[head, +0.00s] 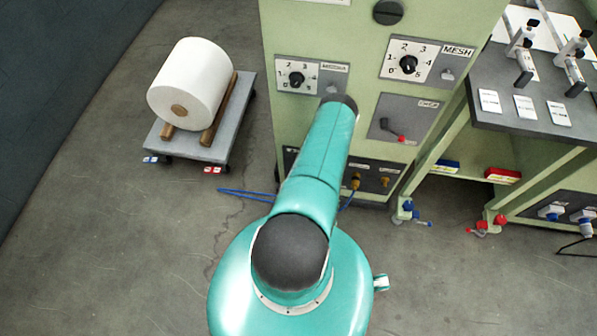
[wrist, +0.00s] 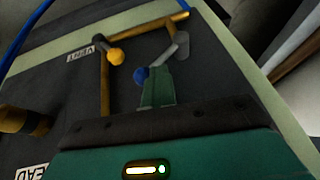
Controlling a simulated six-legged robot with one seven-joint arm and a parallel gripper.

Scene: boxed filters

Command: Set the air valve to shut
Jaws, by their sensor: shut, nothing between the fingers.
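In the wrist view, a blue ball knob (wrist: 141,74) sits beside my gripper (wrist: 161,68), at the end of what looks like a grey lever (wrist: 181,46). No label reading air is legible, so I cannot be sure this is the air valve. My gripper's green fingers are shut and empty, close to the knob; I cannot tell whether they touch. A yellow knob (wrist: 113,57) stands left of it, near a label reading VENT (wrist: 80,55) upside down. In the head view my arm hides the gripper and part of the low dark panel (head: 370,172).
Brass pipes (wrist: 104,90) run around the knobs. The green machine (head: 330,30) also carries dials (head: 408,65) and a red-tipped lever (head: 402,138). A cart (head: 220,128) with a white roll (head: 192,82) stands left. A dark-topped bench (head: 550,110) stands right. Blue hose (head: 246,193) lies on the floor.

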